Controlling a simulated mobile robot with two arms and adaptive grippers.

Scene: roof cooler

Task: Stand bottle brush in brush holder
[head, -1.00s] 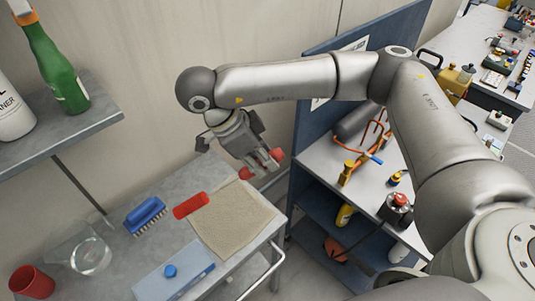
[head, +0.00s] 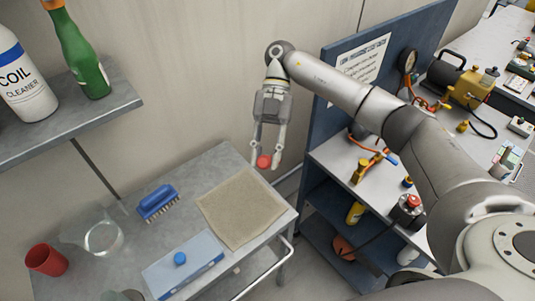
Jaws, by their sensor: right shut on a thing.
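My right gripper (head: 265,160) is shut on a red thing (head: 264,162), apparently the bottle brush, above and behind the bench's right back side. Only a round red end shows between the fingertips; the rest is hidden or seen end-on. A red cup (head: 46,260), perhaps the brush holder, stands at the bench's left front with its dark mouth showing. I cannot be sure that it is the holder. My left gripper is not in view.
The grey bench (head: 215,160) bears a tan cloth (head: 240,212), a blue scrubbing brush (head: 158,203), a clear jug (head: 103,237) and a blue-white box (head: 183,267). A shelf (head: 120,105) with bottles hangs above left. A blue cart (head: 318,130) stands to the right.

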